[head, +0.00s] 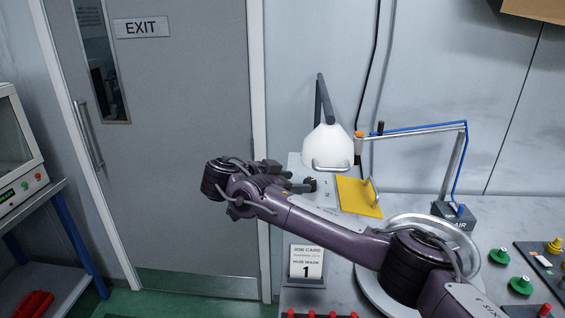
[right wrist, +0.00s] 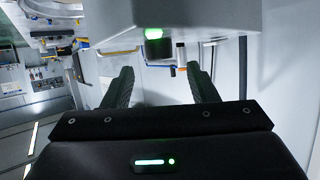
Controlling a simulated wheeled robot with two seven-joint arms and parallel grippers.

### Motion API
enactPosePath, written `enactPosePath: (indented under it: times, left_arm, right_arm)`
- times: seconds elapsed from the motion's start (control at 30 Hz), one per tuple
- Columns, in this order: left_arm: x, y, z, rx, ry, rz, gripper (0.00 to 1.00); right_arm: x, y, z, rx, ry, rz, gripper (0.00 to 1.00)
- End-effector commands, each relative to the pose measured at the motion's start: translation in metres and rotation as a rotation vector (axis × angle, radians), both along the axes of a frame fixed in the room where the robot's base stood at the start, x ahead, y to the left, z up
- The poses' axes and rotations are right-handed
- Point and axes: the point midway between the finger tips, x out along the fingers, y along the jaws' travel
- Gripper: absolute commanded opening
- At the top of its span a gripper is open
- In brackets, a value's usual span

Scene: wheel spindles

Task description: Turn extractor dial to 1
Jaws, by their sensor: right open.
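My right gripper (head: 300,185) reaches in beside the small light control panel (head: 327,191) at the left end of the bench. Its jaws are open and empty in the right wrist view (right wrist: 161,80). A small dark round shape (head: 311,184) shows at the fingertips against the panel. I cannot tell whether it is the dial or a fingertip, and no dial pointer or setting can be read. The white extractor hood (head: 330,147) hangs on a dark arm just above the panel. My left gripper is not in view.
A job card (head: 306,263) reading 1 stands at the bench's front left. A yellow plate (head: 358,196) lies right of the panel. Coloured knobs (head: 521,285) sit at right. A grey exit door (head: 165,150) is at left.

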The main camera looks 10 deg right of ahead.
Motion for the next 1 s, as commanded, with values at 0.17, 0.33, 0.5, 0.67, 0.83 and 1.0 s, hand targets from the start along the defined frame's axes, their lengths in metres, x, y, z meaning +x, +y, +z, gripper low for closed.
enactPosePath:
  times: [0.17, 0.33, 0.5, 0.67, 0.83, 1.0]
  left_arm:
    - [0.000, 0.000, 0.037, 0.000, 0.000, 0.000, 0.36]
    - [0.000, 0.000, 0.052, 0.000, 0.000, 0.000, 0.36]
    - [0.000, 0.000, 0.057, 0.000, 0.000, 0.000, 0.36]
    - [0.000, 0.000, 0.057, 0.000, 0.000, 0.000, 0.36]
    - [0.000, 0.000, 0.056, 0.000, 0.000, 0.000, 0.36]
    - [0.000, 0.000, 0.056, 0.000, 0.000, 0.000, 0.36]
  right_arm:
    - [-0.006, 0.012, 0.012, 0.000, 0.002, 0.002, 0.53]
    - [-0.010, 0.020, 0.013, 0.000, 0.003, 0.001, 0.53]
    - [-0.012, 0.024, 0.012, 0.000, 0.001, 0.000, 0.53]
    - [-0.012, 0.024, 0.010, 0.000, 0.000, 0.000, 0.53]
    - [-0.012, 0.024, 0.010, 0.000, 0.001, 0.000, 0.53]
    - [-0.026, 0.041, -0.021, 0.039, 0.105, 0.079, 0.53]
